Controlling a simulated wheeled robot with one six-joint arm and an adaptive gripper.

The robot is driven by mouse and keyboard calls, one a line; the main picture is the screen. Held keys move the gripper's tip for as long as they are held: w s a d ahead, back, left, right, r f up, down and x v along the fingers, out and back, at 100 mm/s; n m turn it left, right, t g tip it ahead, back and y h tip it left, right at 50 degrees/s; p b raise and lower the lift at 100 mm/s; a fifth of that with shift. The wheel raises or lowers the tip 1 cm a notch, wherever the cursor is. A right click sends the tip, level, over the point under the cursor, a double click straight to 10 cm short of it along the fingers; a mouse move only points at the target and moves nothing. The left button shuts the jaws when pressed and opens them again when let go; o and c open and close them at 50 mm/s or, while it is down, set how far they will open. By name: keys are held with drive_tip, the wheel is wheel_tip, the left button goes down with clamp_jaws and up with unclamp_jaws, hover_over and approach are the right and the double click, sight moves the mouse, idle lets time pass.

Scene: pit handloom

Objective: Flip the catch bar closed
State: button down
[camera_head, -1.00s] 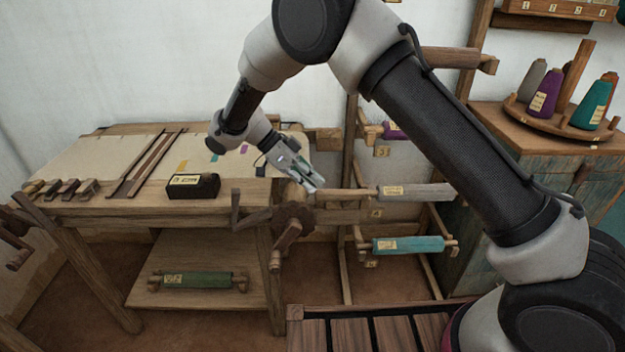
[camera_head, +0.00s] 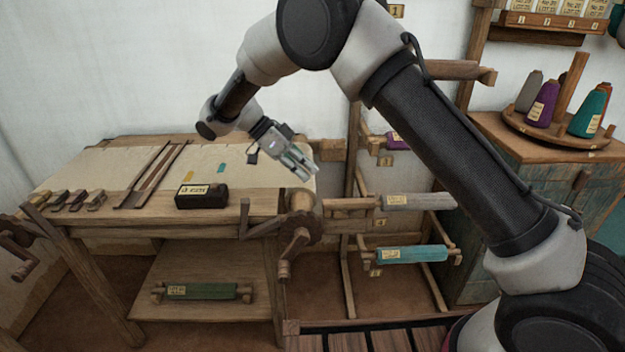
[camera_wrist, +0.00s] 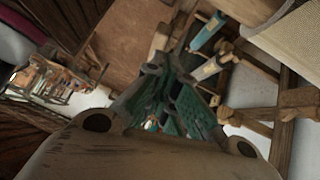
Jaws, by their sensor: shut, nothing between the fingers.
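The loom's beam end with its dark toothed wheel (camera_head: 303,226) is at the table's right front corner in the head view. A dark bent wooden bar (camera_head: 262,227), which looks like the catch bar, lies just left of the wheel; I cannot tell whether it touches the teeth. My gripper (camera_head: 308,173) is shut and empty, above the wheel and apart from it, pointing down to the right. In the wrist view the gripper fingers (camera_wrist: 170,105) are close together with nothing held; I cannot make out the bar there.
A black labelled box (camera_head: 201,196) sits on the loom table left of the wheel. A crank handle (camera_head: 284,268) hangs below the wheel. A rack with a grey roll (camera_head: 405,201) and a teal roll (camera_head: 411,254) stands to the right. Open air surrounds the gripper.

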drive_tip(key=a+r, duration=0.3)
drive_tip(key=a, duration=0.2)
drive_tip(key=shift+w+a+r, duration=0.15)
drive_tip(key=shift+w+r, duration=0.05)
drive_tip(key=shift+w, duration=0.2)
wheel_tip(320, 180, down, 6)
drive_tip(key=s+n+y, duration=0.1)
drive_tip(key=s+n, duration=0.1)
drive_tip(key=n, duration=0.9)
drive_tip(key=s+d+r+n+y, duration=0.2)
drive_tip(key=s+d+r+n, duration=0.15)
drive_tip(key=d, duration=0.35)
drive_tip(key=s+d+r+n+y, duration=0.2)
drive_tip(key=d+r+n, duration=0.15)
drive_tip(key=d, duration=0.35)
drive_tip(key=s+d+r+n+y, duration=0.2)
drive_tip(key=s+d+r+n, duration=0.1)
drive_tip(key=d+r, duration=0.3)
drive_tip(key=s+d+r+m+t+y, duration=0.1)
drive_tip(key=s+d+r+m+t, duration=0.1)
drive_tip(key=s+d, duration=0.7)
drive_tip(key=s+d+r+m+t, duration=0.1)
drive_tip(key=s+d+r+t, duration=0.3)
drive_tip(key=s+d, duration=0.4)
drive_tip(key=d+r, duration=0.1)
drive_tip(key=d, duration=0.2)
drive_tip(key=shift+s+m+y, duration=0.4)
